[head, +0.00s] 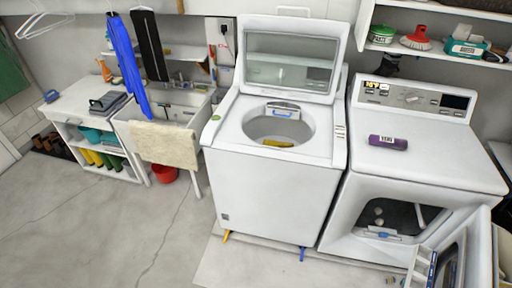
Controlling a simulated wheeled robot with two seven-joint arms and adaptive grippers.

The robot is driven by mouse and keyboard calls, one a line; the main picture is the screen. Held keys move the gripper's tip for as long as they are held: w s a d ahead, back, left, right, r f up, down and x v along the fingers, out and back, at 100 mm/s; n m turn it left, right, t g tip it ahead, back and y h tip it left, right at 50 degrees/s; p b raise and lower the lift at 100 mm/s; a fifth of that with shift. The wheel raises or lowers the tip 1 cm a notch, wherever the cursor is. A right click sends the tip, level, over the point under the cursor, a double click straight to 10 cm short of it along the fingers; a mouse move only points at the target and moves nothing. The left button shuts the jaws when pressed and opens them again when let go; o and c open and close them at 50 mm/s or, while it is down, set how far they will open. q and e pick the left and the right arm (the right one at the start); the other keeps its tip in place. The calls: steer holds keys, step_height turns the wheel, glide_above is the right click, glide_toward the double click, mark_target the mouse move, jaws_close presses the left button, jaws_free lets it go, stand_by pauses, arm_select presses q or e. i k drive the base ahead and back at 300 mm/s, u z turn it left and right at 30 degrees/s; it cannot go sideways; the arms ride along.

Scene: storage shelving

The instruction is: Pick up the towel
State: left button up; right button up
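A beige towel (165,146) hangs over the front edge of the white utility sink (205,100), left of the washing machine. Its front face hangs down flat in front of the basin; the part behind the rim is mostly hidden. Neither of my grippers shows in the head view, and nothing is seen touching the towel.
An open top-load washer (265,185) stands in the middle, and a dryer (430,155) with its front door (480,250) open is at right. A red bucket (164,173) sits under the sink. A white cabinet (75,100) stands left. The floor (100,230) at front left is clear.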

mark_target(272, 143)
steer(key=u, duration=0.45)
steer(key=i, duration=1.15)
steer(key=u, duration=0.4)
